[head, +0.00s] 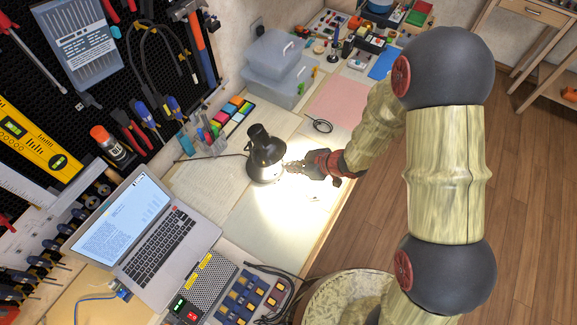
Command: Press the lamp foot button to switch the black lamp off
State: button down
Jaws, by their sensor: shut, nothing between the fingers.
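The black lamp (260,140) stands on the desk near the middle of the head view. It is on: a bright pool of light covers the paper in front of it. Its round dark foot (264,174) is partly under the lamp head, and I cannot make out the button on it. My gripper (288,167) comes in from the right at desk level, with its fingertips close to the right side of the lamp foot. The fingers are shut and hold nothing. I cannot tell whether they touch the foot.
An open laptop (155,240) is at the lower left of the lamp. A pegboard with tools (100,70) rises behind on the left. Clear plastic boxes (272,85) and a pink sheet (337,102) lie beyond the lamp. The lit paper (275,222) is clear.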

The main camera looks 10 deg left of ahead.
aim_at(273, 170)
jog(key=b+x, duration=0.2)
jog(key=x, duration=0.6)
jog(key=shift+d, duration=0.1)
jog(key=shift+s+d+f, duration=0.1)
jog(key=shift+s+f, duration=0.05)
jog(key=shift+f, duration=0.7)
jog(key=shift+s+d, duration=0.1)
